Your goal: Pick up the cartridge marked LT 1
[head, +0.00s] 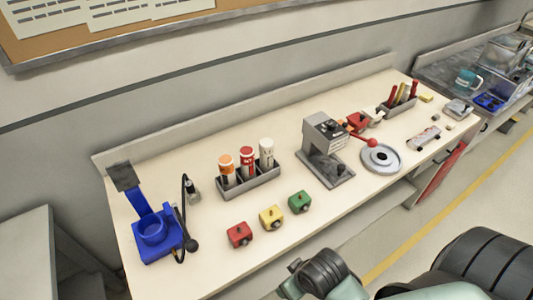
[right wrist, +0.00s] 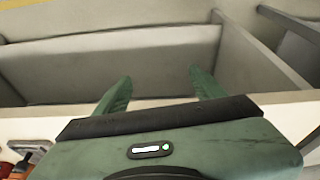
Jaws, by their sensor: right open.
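Three upright cylinders stand in a grey holder (head: 250,184) on the bench in the head view. One has an orange top (head: 226,165), one has a red top (head: 247,160), and one is white (head: 266,153). Their markings are too small to read, so I cannot tell which is LT 1, or whether these are the cartridges. My right gripper (right wrist: 160,76) is open and empty in the right wrist view, its two green fingers spread before a pale panelled surface. None of these cylinders lies between its fingers. My left gripper is not in view.
Red (head: 239,235), yellow (head: 271,217) and green (head: 299,201) blocks lie along the bench's (head: 200,272) front. A blue fixture (head: 152,229) stands left. A grey press (head: 326,150) and round plate (head: 381,158) stand right. A further rack (head: 398,105) holds several slim items.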

